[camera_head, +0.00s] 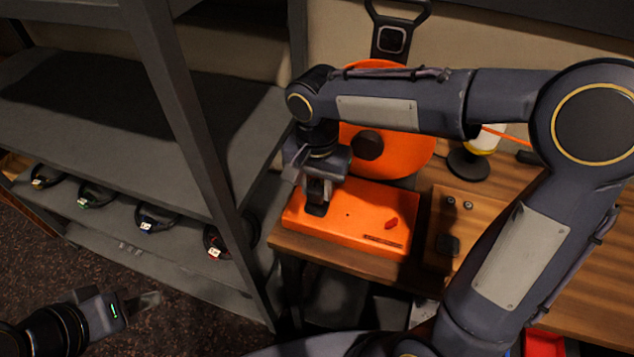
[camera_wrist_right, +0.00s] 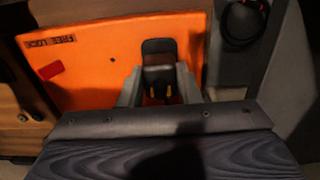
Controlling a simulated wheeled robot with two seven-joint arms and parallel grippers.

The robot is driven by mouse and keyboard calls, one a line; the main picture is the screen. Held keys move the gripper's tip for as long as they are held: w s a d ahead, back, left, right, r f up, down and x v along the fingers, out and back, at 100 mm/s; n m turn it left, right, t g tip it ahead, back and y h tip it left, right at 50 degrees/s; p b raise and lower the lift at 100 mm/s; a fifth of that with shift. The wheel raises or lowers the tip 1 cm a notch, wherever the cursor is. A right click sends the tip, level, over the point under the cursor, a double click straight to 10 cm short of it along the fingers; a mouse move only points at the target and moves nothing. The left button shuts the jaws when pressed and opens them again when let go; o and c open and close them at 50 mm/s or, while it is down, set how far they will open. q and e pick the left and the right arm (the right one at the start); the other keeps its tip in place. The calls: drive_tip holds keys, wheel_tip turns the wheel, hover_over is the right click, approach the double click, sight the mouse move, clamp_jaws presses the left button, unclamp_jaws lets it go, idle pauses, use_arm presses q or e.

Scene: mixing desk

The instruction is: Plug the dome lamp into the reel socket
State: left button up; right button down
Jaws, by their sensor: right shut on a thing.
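The orange reel (camera_head: 400,158) stands at the back of the wooden desk, with a flat orange base (camera_head: 350,228) in front. It also shows in the right wrist view (camera_wrist_right: 105,70). My right gripper (camera_head: 317,195) is over the left part of this base. In the right wrist view, its fingers (camera_wrist_right: 160,88) are shut on a dark plug (camera_wrist_right: 158,72), beside a black socket plate (camera_wrist_right: 158,46). Whether the plug is seated cannot be told. A white and yellow lamp-like thing (camera_head: 485,140) is partly hidden behind my right arm. My left gripper (camera_head: 145,302) is low at the left, away from the desk.
A grey shelf rack (camera_head: 180,120) stands left of the desk, its post close to the reel base. Several dark coiled cables (camera_head: 155,215) hang along its lower shelf. A wooden box (camera_head: 470,215) lies right of the base.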

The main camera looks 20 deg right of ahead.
sight(317, 186)
drive_tip(key=shift+f+b, duration=0.75)
drive_tip(key=shift+f, duration=0.15)
drive_tip(key=shift+f+b, duration=0.4)
drive_tip(key=shift+f, duration=0.25)
idle(1.8)
drive_tip(key=c, duration=1)
unclamp_jaws()
drive_tip(key=shift+o, duration=0.2)
drive_tip(key=shift+r, duration=0.15)
wheel_tip(317, 186, up, 7)
drive_tip(key=shift+p, duration=0.35)
drive_tip(key=shift+s+r, duration=0.1)
drive_tip(key=shift+r, duration=0.2)
